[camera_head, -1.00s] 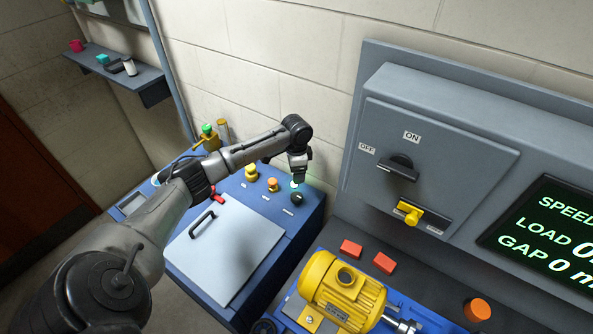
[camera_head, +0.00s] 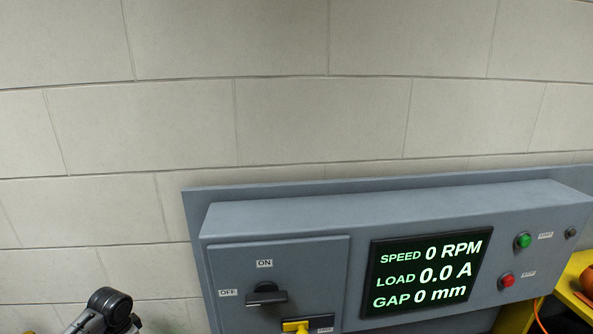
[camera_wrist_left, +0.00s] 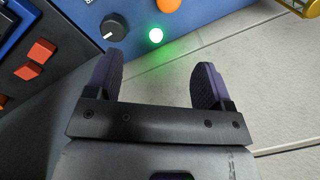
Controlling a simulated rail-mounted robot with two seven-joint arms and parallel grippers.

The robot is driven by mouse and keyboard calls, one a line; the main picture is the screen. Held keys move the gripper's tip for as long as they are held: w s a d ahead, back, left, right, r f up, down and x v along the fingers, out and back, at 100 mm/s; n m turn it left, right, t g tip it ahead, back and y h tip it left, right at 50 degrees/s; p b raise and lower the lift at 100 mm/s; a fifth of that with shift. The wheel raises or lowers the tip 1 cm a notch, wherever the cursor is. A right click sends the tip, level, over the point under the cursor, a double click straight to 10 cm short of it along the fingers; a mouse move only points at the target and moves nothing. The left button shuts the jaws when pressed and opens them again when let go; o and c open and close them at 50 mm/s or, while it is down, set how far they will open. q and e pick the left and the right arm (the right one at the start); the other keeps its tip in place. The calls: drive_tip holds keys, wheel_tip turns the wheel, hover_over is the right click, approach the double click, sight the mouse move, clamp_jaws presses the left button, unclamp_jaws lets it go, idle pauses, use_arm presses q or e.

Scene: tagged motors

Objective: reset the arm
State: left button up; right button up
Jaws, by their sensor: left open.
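My left gripper (camera_wrist_left: 157,78) is open and empty in the left wrist view, its two dark finger pads wide apart. Beyond the fingers are a blue panel (camera_wrist_left: 190,30) with a lit green lamp (camera_wrist_left: 155,35), a black knob (camera_wrist_left: 113,27) and part of an orange button (camera_wrist_left: 167,4). In the head view only a dark joint of my left arm shows at the bottom left edge; its gripper is out of that view. My right gripper is in neither view.
A grey control cabinet (camera_head: 400,205) with a black rotary switch (camera_head: 266,294), yellow lever (camera_head: 295,326) and display (camera_head: 425,273) stands against the block wall (camera_head: 290,120). The display reads 0 RPM, 0.0 A and 0 mm. Red blocks (camera_wrist_left: 42,51) show at left in the wrist view.

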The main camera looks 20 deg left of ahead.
use_arm(q)
drive_tip(key=w+d+r+t+y, duration=0.4)
drive_tip(key=w+d+r+t, duration=0.15)
drive_tip(key=d+r, duration=0.35)
drive_tip(key=s+d+r+m+t, duration=0.1)
drive_tip(key=s+d+m+t, duration=0.15)
drive_tip(key=d, duration=1.15)
drive_tip(key=s+d+f+n+t+h, duration=0.1)
drive_tip(key=s+d+f+h, duration=0.3)
drive_tip(key=s+d, duration=0.65)
drive_tip(key=s+d+f+n+g+h, duration=0.1)
drive_tip(key=s+d+f+g, duration=0.15)
drive_tip(key=s+f, duration=0.6)
drive_tip(key=s+d+f+n+g, duration=0.1)
drive_tip(key=s+f+g, duration=0.3)
drive_tip(key=s, duration=0.8)
wheel_tip(320, 180, up, 14)
drive_tip(key=t+p, duration=0.1)
drive_tip(key=p, duration=1.4)
drive_tip(key=shift+w+r, duration=0.15)
drive_tip(key=shift+w, duration=0.25)
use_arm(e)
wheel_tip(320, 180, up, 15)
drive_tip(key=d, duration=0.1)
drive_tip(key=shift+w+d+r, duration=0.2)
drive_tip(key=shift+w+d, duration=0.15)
